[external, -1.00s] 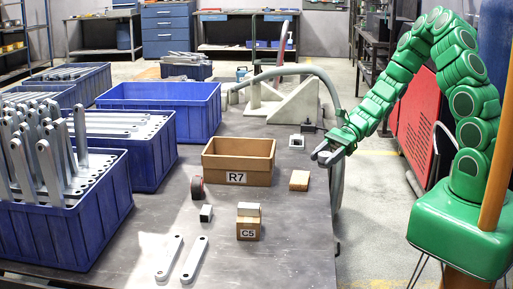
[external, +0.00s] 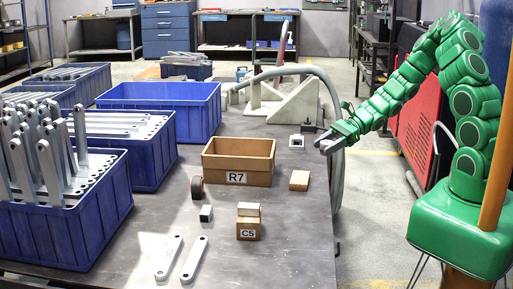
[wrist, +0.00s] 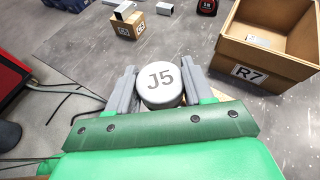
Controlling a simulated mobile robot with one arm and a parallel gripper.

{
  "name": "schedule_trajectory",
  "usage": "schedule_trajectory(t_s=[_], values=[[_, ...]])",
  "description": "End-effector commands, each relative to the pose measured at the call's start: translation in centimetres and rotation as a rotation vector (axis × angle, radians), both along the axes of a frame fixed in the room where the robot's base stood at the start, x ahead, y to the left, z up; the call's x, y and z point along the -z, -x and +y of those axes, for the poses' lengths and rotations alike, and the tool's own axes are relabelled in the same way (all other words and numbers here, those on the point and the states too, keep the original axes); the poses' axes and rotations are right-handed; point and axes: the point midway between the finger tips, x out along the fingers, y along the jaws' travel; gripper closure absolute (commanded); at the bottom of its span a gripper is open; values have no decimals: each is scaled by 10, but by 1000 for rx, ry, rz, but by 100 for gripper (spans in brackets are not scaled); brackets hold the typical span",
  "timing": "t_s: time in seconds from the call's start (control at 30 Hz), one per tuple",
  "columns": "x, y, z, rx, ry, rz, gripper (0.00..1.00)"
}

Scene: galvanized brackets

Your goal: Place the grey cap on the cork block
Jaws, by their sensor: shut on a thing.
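The grey cap (wrist: 160,84), round and marked J5, sits between the two fingers of my gripper (wrist: 158,88) in the wrist view. The fingers are shut on its sides. In the external view my gripper (external: 328,145) is in the air near the table's right edge, above and to the right of the tan cork block (external: 299,180). The block lies flat with nothing on it. In the wrist view the block is mostly or wholly hidden behind my gripper.
An open cardboard box marked R7 (external: 238,178) stands left of the block. A small box marked C5 (external: 248,229) with a pale piece on top stands nearer. A small dark-sided block (external: 206,213), a dark round item (external: 197,187) and metal brackets (external: 194,259) lie around. Blue crates (external: 75,225) line the left.

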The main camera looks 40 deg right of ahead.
Motion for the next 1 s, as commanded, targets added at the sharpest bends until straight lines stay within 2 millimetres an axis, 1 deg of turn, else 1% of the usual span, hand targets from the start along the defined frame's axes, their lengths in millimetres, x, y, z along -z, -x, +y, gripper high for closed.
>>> schedule_trajectory(t_s=[0.4,0.8,1.0], values=[[27,-55,9,0,1,-1,82],[68,-85,16,-1,0,2,82],[76,-94,17,0,-1,-1,82]])
